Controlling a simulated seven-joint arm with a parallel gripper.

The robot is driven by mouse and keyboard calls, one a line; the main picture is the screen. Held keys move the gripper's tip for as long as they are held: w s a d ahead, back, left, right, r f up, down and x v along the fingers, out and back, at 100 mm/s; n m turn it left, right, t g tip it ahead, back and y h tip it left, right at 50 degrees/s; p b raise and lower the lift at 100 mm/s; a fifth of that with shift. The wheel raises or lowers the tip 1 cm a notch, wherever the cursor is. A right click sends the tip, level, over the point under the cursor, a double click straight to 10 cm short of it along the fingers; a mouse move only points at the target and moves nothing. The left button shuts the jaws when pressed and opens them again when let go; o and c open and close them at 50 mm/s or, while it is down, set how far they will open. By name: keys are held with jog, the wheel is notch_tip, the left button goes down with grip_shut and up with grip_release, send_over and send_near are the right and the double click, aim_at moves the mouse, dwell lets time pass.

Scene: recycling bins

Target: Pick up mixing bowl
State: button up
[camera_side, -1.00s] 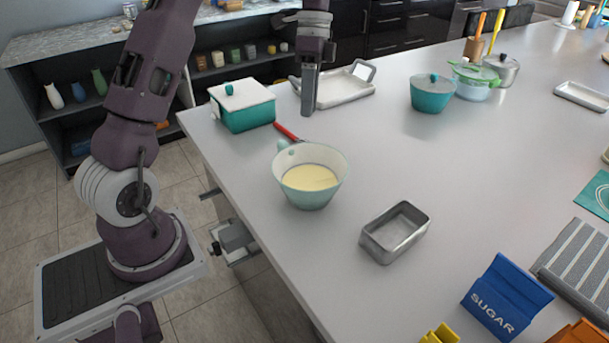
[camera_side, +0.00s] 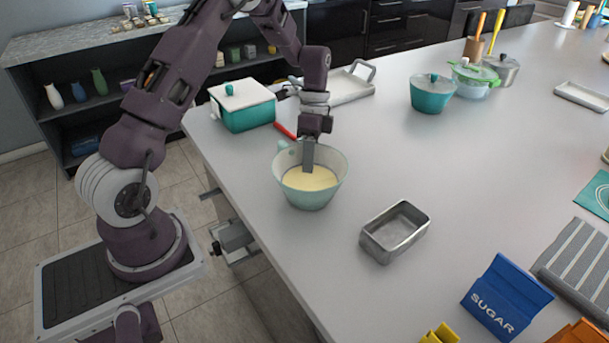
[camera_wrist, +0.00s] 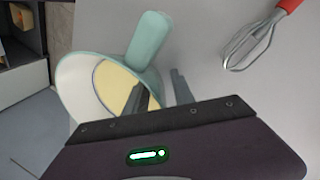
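The mixing bowl (camera_side: 310,196) is pale teal outside and white inside, with yellowish contents. It stands upright on the counter. In the wrist view the bowl (camera_wrist: 75,85) fills the left side, with its teal handle (camera_wrist: 148,38) near the top. My gripper (camera_side: 308,167) points down at the bowl's far rim. In the wrist view my gripper (camera_wrist: 158,84) has its fingers apart, one over the bowl's inside and the other beyond its wall over the counter. The rim lies between them; contact is unclear.
A whisk (camera_wrist: 252,42) with a red handle lies beside the bowl. A teal lidded pot (camera_side: 244,110) and a metal tray (camera_side: 345,90) stand behind. An empty metal loaf tin (camera_side: 395,232) sits front right. The counter's middle is clear.

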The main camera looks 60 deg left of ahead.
grip_shut()
jog(key=shift+r, duration=0.1)
dwell(1.2)
